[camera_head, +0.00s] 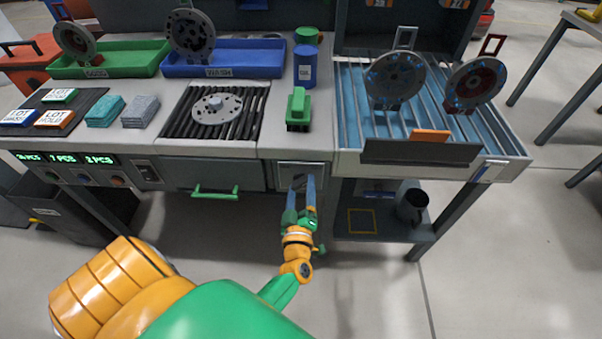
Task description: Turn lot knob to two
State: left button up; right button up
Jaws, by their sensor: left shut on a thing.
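The lot knob (298,181) is a small dark knob on a light panel at the front of the bench, right of the green-handled drawer. My left gripper (301,183) reaches up to it from below, its two bluish fingers on either side of the knob and shut on it. The fingers partly hide the knob, and I cannot read its setting or any marks around it. My right gripper is not in view.
A grey drawer with a green handle (215,191) is left of the panel. Above is a dark roller bed with a grey disc (217,108). A lower shelf at the right holds a dark cup (411,205).

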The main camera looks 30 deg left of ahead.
pick_arm(q)
jog(key=o, duration=1.4)
jog(key=p+v, duration=0.1)
jog(key=v, duration=0.6)
jog(key=shift+d, duration=0.1)
